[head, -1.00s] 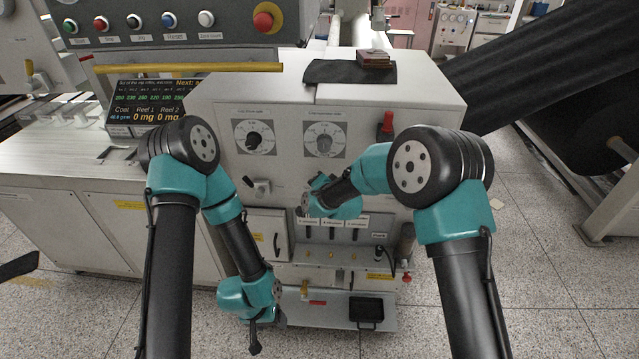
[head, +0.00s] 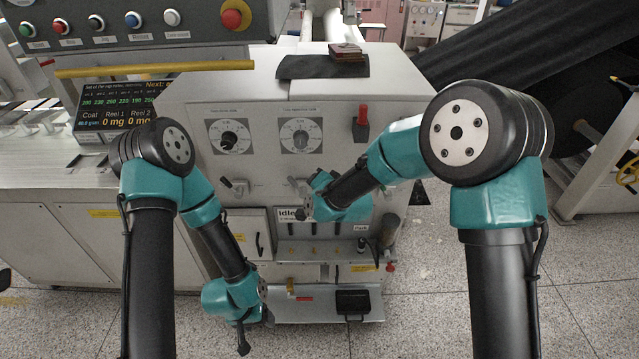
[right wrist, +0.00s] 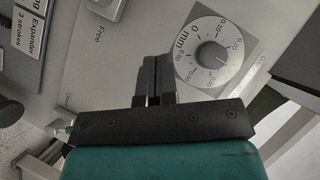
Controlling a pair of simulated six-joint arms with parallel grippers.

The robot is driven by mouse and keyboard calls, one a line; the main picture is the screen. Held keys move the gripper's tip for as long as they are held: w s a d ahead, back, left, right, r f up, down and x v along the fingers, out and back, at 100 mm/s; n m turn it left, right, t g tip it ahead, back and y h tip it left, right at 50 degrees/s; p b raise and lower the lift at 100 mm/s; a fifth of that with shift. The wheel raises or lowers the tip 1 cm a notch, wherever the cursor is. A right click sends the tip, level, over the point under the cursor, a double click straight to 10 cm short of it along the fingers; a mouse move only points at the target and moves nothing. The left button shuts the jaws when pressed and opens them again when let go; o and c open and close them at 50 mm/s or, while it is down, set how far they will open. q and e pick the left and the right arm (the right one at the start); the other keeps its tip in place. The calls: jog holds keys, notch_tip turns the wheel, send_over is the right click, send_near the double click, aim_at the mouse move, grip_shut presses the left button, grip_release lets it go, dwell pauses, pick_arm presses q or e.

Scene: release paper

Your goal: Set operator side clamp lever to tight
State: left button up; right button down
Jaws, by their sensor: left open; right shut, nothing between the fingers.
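Two small clamp levers sit on the white machine front, each below a round dial. The left lever (head: 237,186) shows clearly; the right lever (head: 298,184) is partly covered by my right gripper. I cannot read which one is the operator side. My right gripper (head: 303,212) is in front of the panel, just below the right lever. In the right wrist view its fingers (right wrist: 152,78) are together and empty, beside a dial (right wrist: 202,52) marked in mm. My left gripper (head: 243,346) hangs low, open, away from the levers.
A red-handled switch (head: 361,122) stands right of the dials. Below the panel are a shelf (head: 330,252) with small fittings and a lower shelf with a black tray (head: 353,302). A yellow bar (head: 155,69) runs along the upper left.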

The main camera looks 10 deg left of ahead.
jog(key=shift+v, duration=1.2)
jog(key=s+d+f+n+g+h, duration=0.1)
jog(key=s+d+f+g+h, duration=0.15)
jog(key=d+f, duration=0.6)
jog(key=s+d+f+g+h, duration=0.15)
jog(key=s+d+f, duration=0.25)
jog(key=d+f, duration=0.45)
jog(key=s+d+f+g, duration=0.2)
jog(key=s+d+f, duration=0.2)
jog(key=s, duration=0.3)
jog(key=s+d+f+n+g, duration=0.1)
jog(key=s+d+f+g, duration=0.1)
jog(key=s+d+f, duration=0.2)
jog(key=s+d+f+g, duration=0.2)
jog(key=s+d+f, duration=0.2)
jog(key=s, duration=0.6)
jog(key=shift+s+d+f+n+g+h, duration=0.2)
jog(key=shift+d+f+n+g+h, duration=0.15)
jog(key=shift+d, duration=0.55)
pick_arm(q)
jog(key=shift+c, duration=0.5)
